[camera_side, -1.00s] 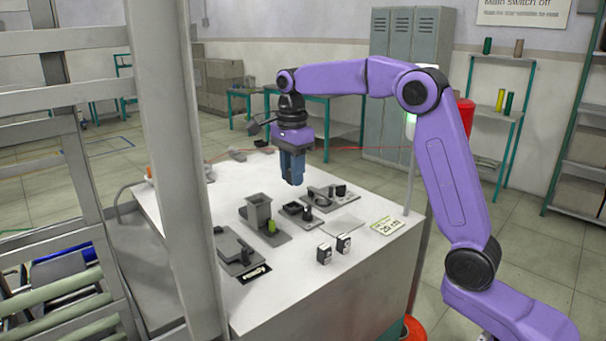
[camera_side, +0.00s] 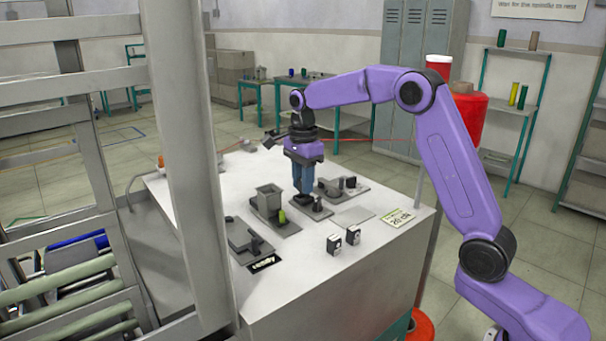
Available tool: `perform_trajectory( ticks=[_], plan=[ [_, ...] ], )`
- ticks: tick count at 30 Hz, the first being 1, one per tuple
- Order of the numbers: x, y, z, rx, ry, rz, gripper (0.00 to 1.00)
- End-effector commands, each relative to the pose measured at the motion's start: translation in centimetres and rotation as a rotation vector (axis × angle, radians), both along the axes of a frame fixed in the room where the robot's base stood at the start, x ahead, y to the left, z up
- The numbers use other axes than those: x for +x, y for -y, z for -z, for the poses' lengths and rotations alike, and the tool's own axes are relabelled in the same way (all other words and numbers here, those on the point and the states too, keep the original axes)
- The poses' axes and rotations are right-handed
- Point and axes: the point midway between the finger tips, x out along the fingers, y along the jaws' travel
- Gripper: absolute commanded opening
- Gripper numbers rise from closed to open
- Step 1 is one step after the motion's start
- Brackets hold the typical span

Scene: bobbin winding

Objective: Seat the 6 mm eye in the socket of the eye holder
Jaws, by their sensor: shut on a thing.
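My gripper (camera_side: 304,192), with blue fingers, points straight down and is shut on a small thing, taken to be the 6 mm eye. The eye is hidden by the fingers at this size. The fingertips are low over a small grey plate with dark fittings (camera_side: 318,207), which appears to be the eye holder. Its socket cannot be made out, and I cannot tell whether the eye touches it.
A grey hopper-like block (camera_side: 269,196) with a green piece stands left of the gripper. Another grey fixture (camera_side: 350,187) is on the right. Two small dark boxes (camera_side: 352,235) and a label card (camera_side: 397,216) are nearer.

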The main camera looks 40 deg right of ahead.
Motion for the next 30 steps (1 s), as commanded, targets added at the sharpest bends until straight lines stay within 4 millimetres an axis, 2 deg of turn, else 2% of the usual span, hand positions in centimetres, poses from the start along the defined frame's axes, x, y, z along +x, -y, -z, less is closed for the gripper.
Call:
perform_trajectory(
  ticks=[30],
  plan=[
    [0.02,0.08,0.62,0.000,0.000,0.001,0.00]
  ],
)
